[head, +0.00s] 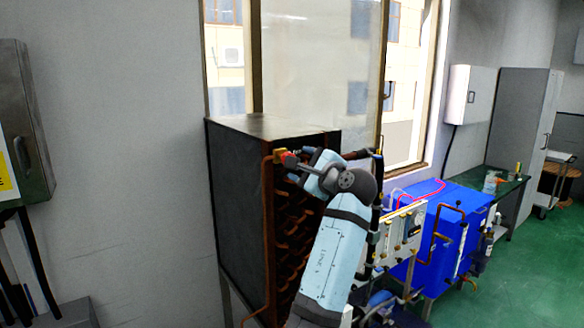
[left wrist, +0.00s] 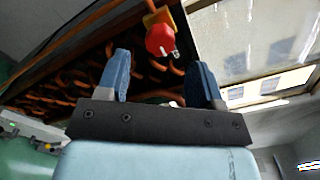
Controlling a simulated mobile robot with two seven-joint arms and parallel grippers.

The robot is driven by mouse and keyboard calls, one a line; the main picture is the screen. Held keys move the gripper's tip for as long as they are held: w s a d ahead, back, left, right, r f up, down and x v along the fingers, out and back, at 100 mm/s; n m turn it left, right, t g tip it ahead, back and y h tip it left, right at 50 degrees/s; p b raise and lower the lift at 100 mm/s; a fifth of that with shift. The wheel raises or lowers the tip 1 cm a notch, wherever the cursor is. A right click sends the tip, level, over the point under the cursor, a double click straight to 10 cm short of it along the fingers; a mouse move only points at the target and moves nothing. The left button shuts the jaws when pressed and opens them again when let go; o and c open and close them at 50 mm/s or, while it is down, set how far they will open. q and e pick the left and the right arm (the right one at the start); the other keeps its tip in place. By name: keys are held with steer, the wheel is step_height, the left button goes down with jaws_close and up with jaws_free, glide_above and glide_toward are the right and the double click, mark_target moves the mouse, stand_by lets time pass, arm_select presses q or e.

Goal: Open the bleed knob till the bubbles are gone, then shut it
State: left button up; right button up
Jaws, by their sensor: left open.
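The red bleed knob (left wrist: 160,40) sits on a yellow valve body (left wrist: 158,18) at the top of the left wrist view. It also shows in the head view, as a small red spot (head: 280,156) at the top corner of the dark cabinet. My left gripper (left wrist: 162,62) is open, its two blue fingers pointing toward the knob. The knob lies ahead of the gap between the fingertips, and I see no grip on it. In the head view my left gripper (head: 294,160) is close beside the knob. No bubbles can be made out. My right gripper is out of view.
The dark cabinet (head: 237,190) holds copper coils (head: 290,225). To its right stand a white panel with gauges (head: 402,232) and a blue box (head: 440,235) with pipes. A window is behind. Green floor (head: 530,270) is clear at right.

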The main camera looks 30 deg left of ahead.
arm_select(q)
steer(key=b+v, duration=0.1)
steer(key=v, duration=0.6)
steer(key=shift+s+d+b, duration=0.15)
steer(key=shift+d+b, duration=0.15)
steer(key=shift+d, duration=0.05)
